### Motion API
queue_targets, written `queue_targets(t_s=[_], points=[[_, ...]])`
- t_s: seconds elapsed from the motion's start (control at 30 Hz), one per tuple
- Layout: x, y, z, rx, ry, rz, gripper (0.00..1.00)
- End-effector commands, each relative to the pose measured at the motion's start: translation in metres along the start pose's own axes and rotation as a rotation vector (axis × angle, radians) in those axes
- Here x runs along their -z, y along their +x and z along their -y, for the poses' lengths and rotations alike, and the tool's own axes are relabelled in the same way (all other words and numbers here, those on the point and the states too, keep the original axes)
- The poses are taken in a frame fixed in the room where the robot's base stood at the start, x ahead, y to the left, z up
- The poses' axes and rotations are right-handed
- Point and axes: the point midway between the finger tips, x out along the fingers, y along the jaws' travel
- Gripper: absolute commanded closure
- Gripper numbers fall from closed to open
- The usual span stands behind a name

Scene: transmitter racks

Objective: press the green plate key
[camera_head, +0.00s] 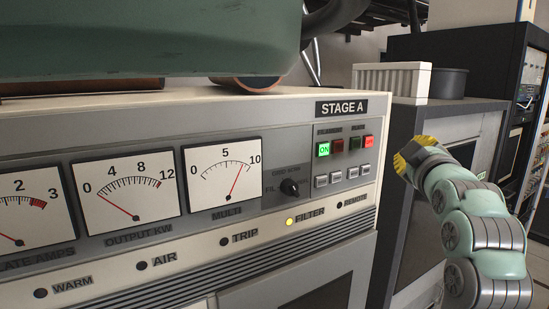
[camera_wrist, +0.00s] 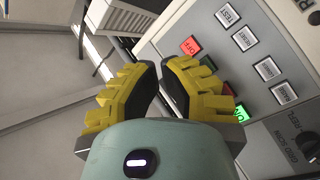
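The green plate key (camera_head: 354,143) is the dark, unlit green key in the right pair on the STAGE A panel, left of the lit red OFF key (camera_head: 369,141). My gripper (camera_head: 413,153) is to the right of the panel in the head view, apart from the keys. In the wrist view my gripper (camera_wrist: 160,67) has its yellow fingers drawn together at the tips with only a narrow gap, holding nothing.
The lit green ON key (camera_head: 323,149) of the left pair and a dark red key (camera_head: 338,146) sit beside it. Grey keys (camera_head: 343,177) and a black knob (camera_head: 289,187) lie below. A white ribbed box (camera_head: 392,81) stands behind.

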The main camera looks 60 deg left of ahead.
Motion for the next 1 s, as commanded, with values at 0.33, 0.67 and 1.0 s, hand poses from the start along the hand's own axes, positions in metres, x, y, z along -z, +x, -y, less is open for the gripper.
queue_targets(t_s=[0.33, 0.67, 1.0], points=[[0.007, 0.010, 0.003, 0.003, 0.005, 0.000, 1.00], [0.027, 0.046, 0.023, 0.006, 0.005, 0.000, 1.00], [0.036, 0.068, 0.038, -0.001, 0.002, -0.002, 1.00]])
